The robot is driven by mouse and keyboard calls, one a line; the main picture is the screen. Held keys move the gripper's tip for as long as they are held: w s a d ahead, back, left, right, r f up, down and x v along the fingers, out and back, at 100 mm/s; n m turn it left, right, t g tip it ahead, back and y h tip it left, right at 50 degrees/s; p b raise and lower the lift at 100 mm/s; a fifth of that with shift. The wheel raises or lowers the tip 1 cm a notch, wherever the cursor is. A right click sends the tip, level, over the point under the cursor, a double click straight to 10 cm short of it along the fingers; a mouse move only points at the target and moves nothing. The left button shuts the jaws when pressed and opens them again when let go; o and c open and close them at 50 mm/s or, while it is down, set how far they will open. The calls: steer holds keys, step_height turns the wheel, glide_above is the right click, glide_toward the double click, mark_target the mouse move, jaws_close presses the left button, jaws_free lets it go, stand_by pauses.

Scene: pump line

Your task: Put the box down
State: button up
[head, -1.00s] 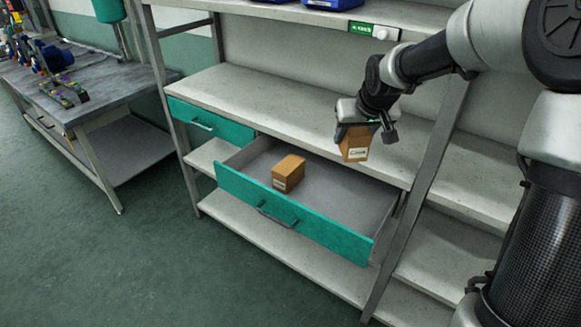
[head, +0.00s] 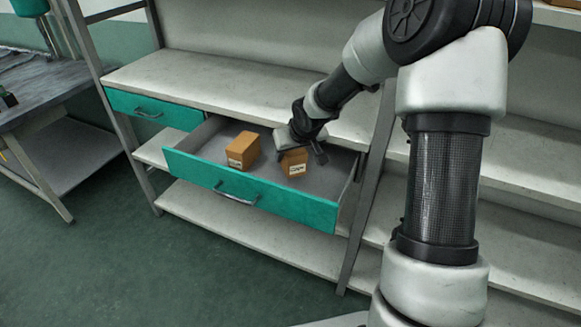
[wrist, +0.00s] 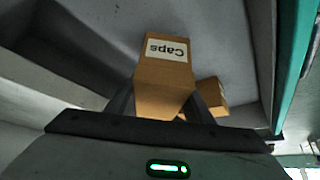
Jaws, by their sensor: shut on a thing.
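My gripper (head: 291,148) is shut on a brown cardboard box (head: 293,163) with a white label. In the wrist view the held box (wrist: 165,75) sits between the fingers, and its label reads "Caps". The box is inside or just over the right part of the open teal-fronted drawer (head: 250,191). I cannot tell whether it touches the drawer floor. A second brown box (head: 243,149) stands in the drawer to the left of it, with a gap between them. It also shows partly hidden behind the held box in the wrist view (wrist: 213,95).
A shut teal drawer (head: 152,109) is to the left of the open one, under the shelf (head: 230,88). A rack post (head: 366,190) stands right of the drawer. A workbench (head: 40,95) is at the far left. The drawer floor between the boxes and the front is clear.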

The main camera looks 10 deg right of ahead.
mark_target(297, 153)
steer(key=shift+f+b, duration=0.7)
steer(key=shift+f, duration=1.15)
steer(key=shift+f, duration=0.2)
steer(key=o, duration=1.2)
steer(key=shift+r, duration=0.3)
steer(key=p+v, duration=0.4)
steer(key=v, duration=0.6)
steer(key=shift+s+d+r+p, duration=0.1)
steer(key=shift+s+r+p, duration=0.05)
steer(key=shift+r+p, duration=0.2)
steer(key=shift+s+r, duration=0.35)
steer(key=shift+r, duration=0.05)
